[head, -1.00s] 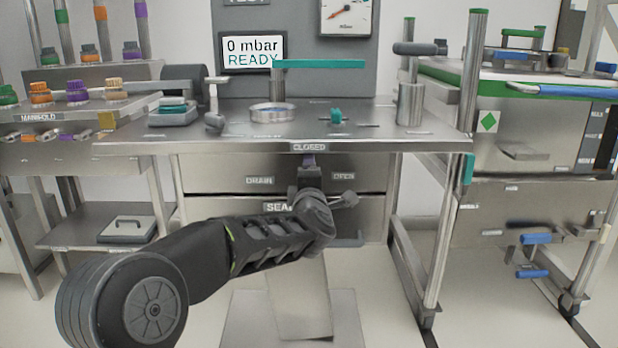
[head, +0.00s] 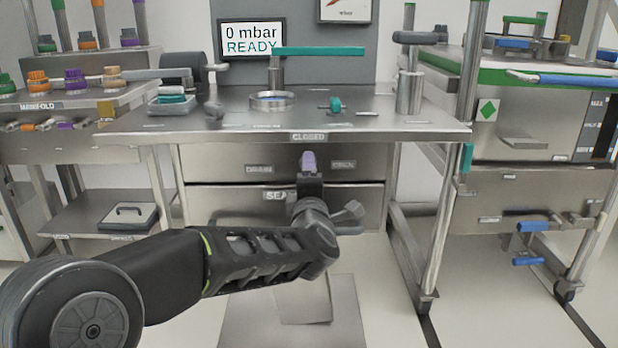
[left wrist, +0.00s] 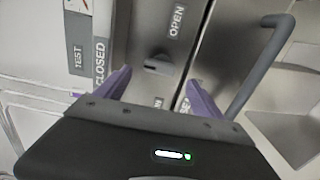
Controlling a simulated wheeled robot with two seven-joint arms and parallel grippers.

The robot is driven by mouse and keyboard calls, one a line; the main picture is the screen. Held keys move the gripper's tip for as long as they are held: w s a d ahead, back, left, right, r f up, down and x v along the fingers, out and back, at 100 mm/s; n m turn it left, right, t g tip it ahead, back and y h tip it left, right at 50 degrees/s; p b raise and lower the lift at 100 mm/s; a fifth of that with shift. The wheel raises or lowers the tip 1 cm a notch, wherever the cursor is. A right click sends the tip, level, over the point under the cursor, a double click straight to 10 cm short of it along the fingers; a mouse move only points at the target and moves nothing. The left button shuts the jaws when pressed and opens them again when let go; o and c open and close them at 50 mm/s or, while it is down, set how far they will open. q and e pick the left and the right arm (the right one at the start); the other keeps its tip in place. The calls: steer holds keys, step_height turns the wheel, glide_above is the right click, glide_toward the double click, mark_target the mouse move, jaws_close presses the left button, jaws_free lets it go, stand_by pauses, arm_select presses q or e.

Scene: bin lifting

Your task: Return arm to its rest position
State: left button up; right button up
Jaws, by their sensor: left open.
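My left arm reaches in from the lower left of the head view. My right gripper is not in view.
The steel bench (head: 300,136) carries a ring-shaped fitting (head: 272,105), a teal-barred lever (head: 320,50) and a small tray (head: 171,105). A display (head: 252,38) reads 0 mbar READY. A manifold rack (head: 70,105) stands left, a green-trimmed cabinet (head: 530,150) right. A grey bar handle (left wrist: 262,65) is near the gripper.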

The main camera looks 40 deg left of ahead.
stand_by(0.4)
arm_select(q)
steer(key=d+f+m+g+h, duration=0.2)
steer(key=d+f+m+h, duration=0.5)
steer(key=f, duration=0.8)
steer(key=d+f+m+g+h, duration=0.1)
steer(key=d+f+m+h, duration=0.2)
steer(key=d+f+m, duration=0.95)
steer(key=s+d+f+m+g+h, duration=0.2)
steer(key=s+d+f+g, duration=0.45)
steer(key=s+f, duration=0.7)
steer(key=s+d+f+m+g+h, duration=0.25)
steer(key=s+d+f, duration=0.65)
steer(key=s+f, duration=0.5)
step_height(320, 180, up, 37)
steer(key=s+d+g+p, duration=0.1)
steer(key=s+d+p, duration=0.1)
steer(key=p, duration=3.6)
steer(key=shift+g+p, duration=0.3)
steer(key=shift+p, duration=0.1)
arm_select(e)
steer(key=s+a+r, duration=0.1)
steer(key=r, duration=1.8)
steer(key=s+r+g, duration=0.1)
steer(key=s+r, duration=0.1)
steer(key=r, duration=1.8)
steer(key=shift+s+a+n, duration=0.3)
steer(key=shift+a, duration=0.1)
